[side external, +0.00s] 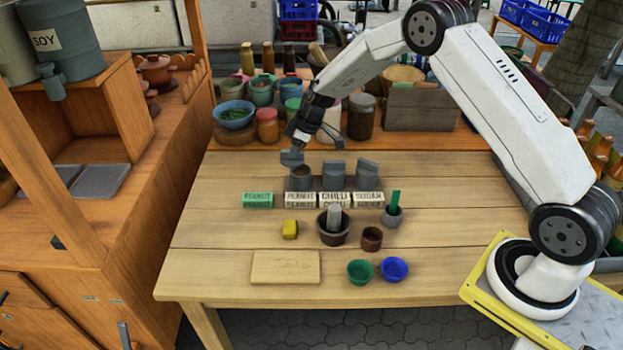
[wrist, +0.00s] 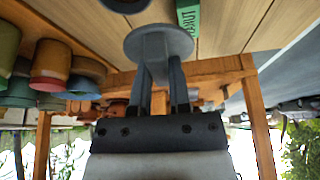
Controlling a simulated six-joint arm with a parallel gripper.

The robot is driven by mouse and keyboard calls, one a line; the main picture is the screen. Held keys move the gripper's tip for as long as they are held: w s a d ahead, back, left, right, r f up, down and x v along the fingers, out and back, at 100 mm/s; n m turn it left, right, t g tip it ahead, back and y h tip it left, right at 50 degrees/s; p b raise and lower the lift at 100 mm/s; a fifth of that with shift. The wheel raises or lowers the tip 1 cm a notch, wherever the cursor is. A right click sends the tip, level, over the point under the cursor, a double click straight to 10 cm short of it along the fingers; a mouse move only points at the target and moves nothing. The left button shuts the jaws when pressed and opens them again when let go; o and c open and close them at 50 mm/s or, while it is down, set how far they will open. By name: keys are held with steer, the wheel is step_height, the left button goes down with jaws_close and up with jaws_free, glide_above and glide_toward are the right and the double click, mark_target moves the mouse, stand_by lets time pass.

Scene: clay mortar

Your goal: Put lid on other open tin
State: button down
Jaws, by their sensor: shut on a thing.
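My gripper (wrist: 160,75) is shut on a grey round lid (wrist: 158,42), gripping it by its raised handle. In the side view my gripper (side external: 295,146) holds the lid (side external: 291,159) just above the left grey tin (side external: 299,181), slightly to its left and apart from it. That tin is open at the top. The middle tin (side external: 333,180) and right tin (side external: 367,180) have grey pieces like lids on top, which look tilted. A dark round edge at the top of the wrist view (wrist: 125,3) may be a tin.
White label blocks (side external: 300,199) stand before the tins, and a green one (side external: 258,200) lies to the left. A mortar with pestle (side external: 334,230), a yellow block (side external: 290,229) and small cups are nearer. Jars and bowls (side external: 267,125) crowd the back shelf. The table's left is clear.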

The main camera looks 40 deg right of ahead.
mark_target(302, 158)
steer(key=d, duration=0.3)
steer(key=shift+w+d, duration=0.2)
steer(key=shift+w, duration=0.15)
steer(key=shift+f, duration=0.2)
steer(key=shift+f, duration=2.2)
steer(key=shift+f, duration=0.45)
stand_by(0.3)
steer(key=shift+c, duration=2.4)
jaws_free()
steer(key=shift+o, duration=0.2)
